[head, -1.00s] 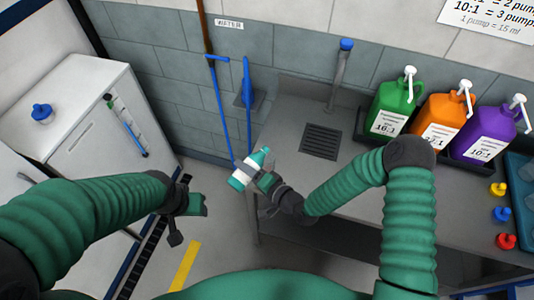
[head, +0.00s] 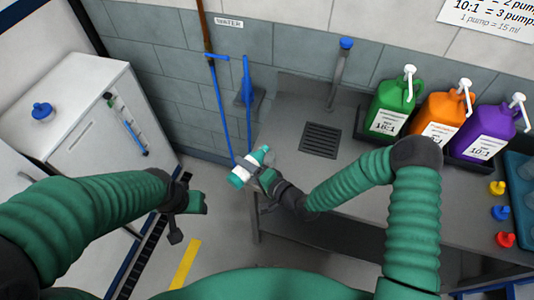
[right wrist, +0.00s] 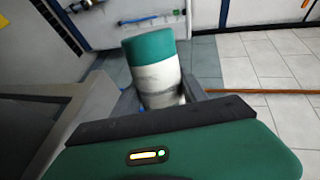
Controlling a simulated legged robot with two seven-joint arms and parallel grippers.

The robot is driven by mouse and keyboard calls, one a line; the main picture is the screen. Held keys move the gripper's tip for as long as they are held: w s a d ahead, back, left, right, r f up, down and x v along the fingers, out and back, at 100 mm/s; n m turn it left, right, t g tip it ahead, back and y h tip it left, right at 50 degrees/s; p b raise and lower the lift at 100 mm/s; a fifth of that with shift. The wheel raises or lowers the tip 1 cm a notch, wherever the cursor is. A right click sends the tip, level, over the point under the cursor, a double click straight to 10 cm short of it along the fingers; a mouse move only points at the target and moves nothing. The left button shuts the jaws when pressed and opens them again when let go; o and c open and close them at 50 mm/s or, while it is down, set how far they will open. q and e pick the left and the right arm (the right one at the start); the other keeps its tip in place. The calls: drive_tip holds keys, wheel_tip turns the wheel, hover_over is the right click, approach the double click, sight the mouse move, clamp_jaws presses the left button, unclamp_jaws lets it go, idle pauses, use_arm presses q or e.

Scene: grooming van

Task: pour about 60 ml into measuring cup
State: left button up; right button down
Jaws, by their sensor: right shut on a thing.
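A white bottle with teal ends (head: 248,170) is tilted, in the grip of my right gripper (head: 262,178), just off the left end of the grey counter. In the right wrist view the bottle (right wrist: 156,75) stands between the fingers, its teal end toward the top of the picture and its lower part hidden by the gripper. My left gripper (head: 188,210) hangs over the floor at the left, apart from the bottle; its finger gap is not clear. I cannot make out a measuring cup for certain. No liquid stream shows.
Green (head: 391,108), orange (head: 437,118) and purple (head: 484,132) pump jugs stand along the back of the counter (head: 345,195). A blue-lidded container (head: 42,112) is on the white cabinet (head: 85,90). The counter around the drain grate (head: 321,140) is clear.

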drive_tip(key=shift+m, duration=0.3)
idle(0.5)
drive_tip(key=shift+r, duration=0.25)
idle(0.3)
drive_tip(key=shift+s+a+r+m, duration=0.1)
drive_tip(key=shift+a+m, duration=0.05)
drive_tip(key=shift+m, duration=0.15)
drive_tip(key=shift+r+m+g+p, duration=0.3)
drive_tip(key=shift+r, duration=0.05)
idle(1.8)
drive_tip(key=shift+s+f+b, duration=0.1)
drive_tip(key=shift+f+b, duration=0.25)
drive_tip(key=shift+f, duration=0.15)
drive_tip(key=shift+s+a+f+n, duration=0.1)
drive_tip(key=shift+f+n, duration=0.05)
drive_tip(key=shift+n, duration=1.05)
drive_tip(key=shift+d+f+n+t+b, duration=0.2)
drive_tip(key=shift+f+n+t+b, duration=0.2)
drive_tip(key=shift+f+t, duration=0.15)
drive_tip(key=shift+w+a+r, duration=0.1)
drive_tip(key=shift+w+a, duration=0.05)
drive_tip(key=shift+w, duration=0.05)
